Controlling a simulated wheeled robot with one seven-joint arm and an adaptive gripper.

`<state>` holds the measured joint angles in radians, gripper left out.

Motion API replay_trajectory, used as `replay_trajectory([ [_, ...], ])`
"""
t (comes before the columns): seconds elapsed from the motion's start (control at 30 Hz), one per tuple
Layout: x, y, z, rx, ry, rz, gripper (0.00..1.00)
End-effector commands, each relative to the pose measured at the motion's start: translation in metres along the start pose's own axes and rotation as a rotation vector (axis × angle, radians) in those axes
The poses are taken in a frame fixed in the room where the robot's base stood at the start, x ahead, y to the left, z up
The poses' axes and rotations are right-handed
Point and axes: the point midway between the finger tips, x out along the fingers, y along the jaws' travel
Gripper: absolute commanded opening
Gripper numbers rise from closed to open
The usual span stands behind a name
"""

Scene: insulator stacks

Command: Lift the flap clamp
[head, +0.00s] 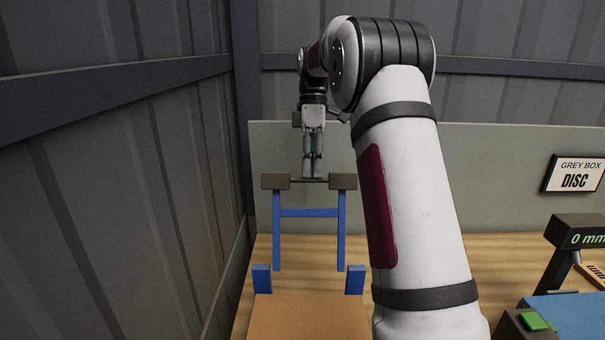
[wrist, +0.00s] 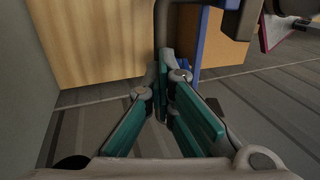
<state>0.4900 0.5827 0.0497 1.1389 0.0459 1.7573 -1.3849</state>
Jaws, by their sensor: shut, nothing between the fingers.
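The clamp appears to be the thin dark bar (head: 298,181) with a brown-grey block (head: 275,181) at its left end and another block (head: 343,182) at its right end. It lies across the tops of two blue posts (head: 341,235) joined by a blue crosspiece (head: 309,212). My gripper (head: 312,176) points down at the middle of the bar. In the wrist view its green-padded fingers (wrist: 166,75) are closed together at the tips with nothing seen between them. The bar shows just beyond the tips; I cannot tell whether they touch it.
A brown board (head: 308,318) with blue brackets (head: 262,279) is in front of the posts. A corrugated wall (head: 110,190) stands close on the left. At right are a "GREY BOX DISC" sign (head: 574,174) and a "0 mm" display (head: 586,239). My arm hides part of the bench.

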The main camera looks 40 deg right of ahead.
Motion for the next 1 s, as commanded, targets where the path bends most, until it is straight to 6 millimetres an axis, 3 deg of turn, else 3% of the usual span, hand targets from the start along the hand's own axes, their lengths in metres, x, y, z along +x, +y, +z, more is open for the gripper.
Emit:
replay_trajectory([
  [0.03,0.0377,0.0079,-0.0043,-0.009,-0.008,-0.101,0.00],
  [0.67,0.0387,0.0160,-0.0021,-0.011,-0.009,-0.129,0.01],
  [0.77,0.0388,0.0161,-0.0018,-0.010,-0.009,-0.128,0.21],
  [0.87,0.0388,0.0162,-0.0016,-0.009,-0.010,-0.128,0.29],
  [0.97,0.0389,0.0162,-0.0012,-0.007,-0.010,-0.129,0.30],
  [1.0,0.0389,0.0162,-0.0011,-0.007,-0.010,-0.129,0.40],
])
